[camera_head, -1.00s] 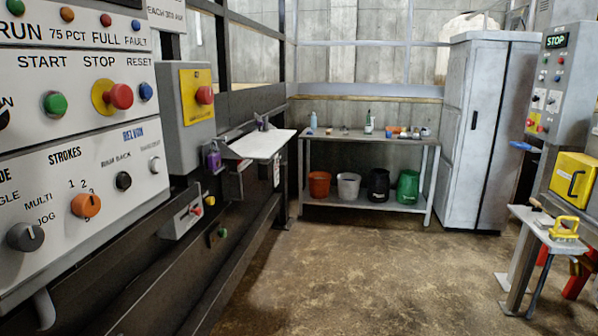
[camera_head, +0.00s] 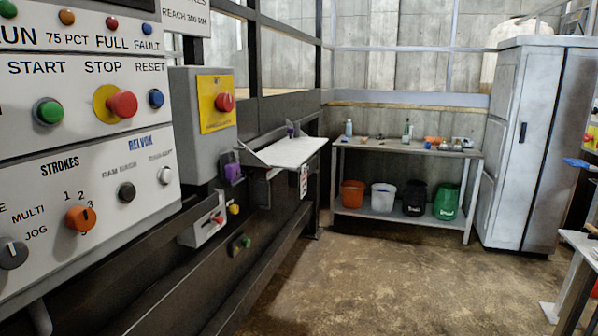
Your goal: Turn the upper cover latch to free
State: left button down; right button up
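Neither of my grippers is in view. No part that I can clearly identify as the upper cover latch shows. A small purple fitting (camera_head: 232,171) sits below the grey box with the red button. Another small purple piece (camera_head: 290,130) stands at the back of a white shelf-like plate (camera_head: 291,152) on the machine's side. Both are too small to tell whether they are latches or how they are turned. A small grey box with a red handle (camera_head: 209,226) is mounted lower on the machine.
The control panel (camera_head: 80,150) with knobs and buttons fills the left. A grey box (camera_head: 203,126) juts out beside it. A workbench (camera_head: 405,148) with several buckets stands at the back, near a grey cabinet (camera_head: 528,140). A table edge (camera_head: 578,246) shows at right. The middle floor (camera_head: 390,285) is clear.

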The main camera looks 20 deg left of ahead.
aim_at(252, 174)
jog(key=u, duration=0.3)
jog(key=i, duration=0.8)
jog(key=z, duration=0.45)
jog(key=i, duration=2.4)
jog(key=u, duration=1.25)
